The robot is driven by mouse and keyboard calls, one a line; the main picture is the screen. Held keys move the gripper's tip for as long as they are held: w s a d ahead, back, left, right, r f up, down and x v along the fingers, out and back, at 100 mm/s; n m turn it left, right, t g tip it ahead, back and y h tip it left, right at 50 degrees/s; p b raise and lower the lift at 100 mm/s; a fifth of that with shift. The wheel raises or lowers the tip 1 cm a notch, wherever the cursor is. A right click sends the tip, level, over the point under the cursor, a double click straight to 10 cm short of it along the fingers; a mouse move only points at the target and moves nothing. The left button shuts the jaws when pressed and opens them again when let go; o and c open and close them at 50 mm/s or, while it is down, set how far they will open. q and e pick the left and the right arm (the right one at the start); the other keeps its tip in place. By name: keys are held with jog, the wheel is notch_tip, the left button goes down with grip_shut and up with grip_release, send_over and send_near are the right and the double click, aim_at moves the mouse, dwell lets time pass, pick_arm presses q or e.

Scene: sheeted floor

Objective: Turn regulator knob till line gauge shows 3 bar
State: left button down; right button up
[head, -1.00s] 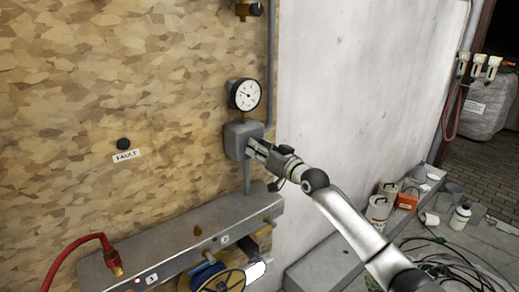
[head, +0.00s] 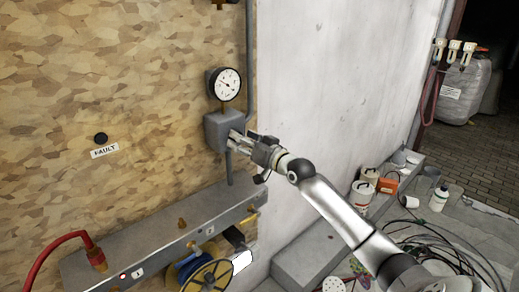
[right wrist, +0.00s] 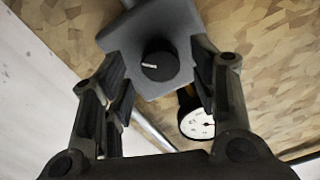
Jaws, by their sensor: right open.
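The line gauge (head: 225,84), a round white dial with a black rim, stands above the grey regulator box (head: 217,131) on the wall. Its scale is too small to read for certain; it also shows in the right wrist view (right wrist: 197,122). The black regulator knob (right wrist: 158,66) with a white pointer mark is on the box's face. My right gripper (head: 236,139) is at the box; in the wrist view its open fingers stand on either side of the knob, with gaps visible. In the head view the gripper hides the knob. My left gripper is out of view.
Below is a grey ledge (head: 150,245) with a red hose (head: 55,255), brass fittings and a yellow reel (head: 208,275). A pipe (head: 250,60) runs up beside the gauge.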

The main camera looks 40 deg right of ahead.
jog(key=s, duration=1)
jog(key=shift+s+d, duration=0.35)
jog(key=shift+d, duration=0.05)
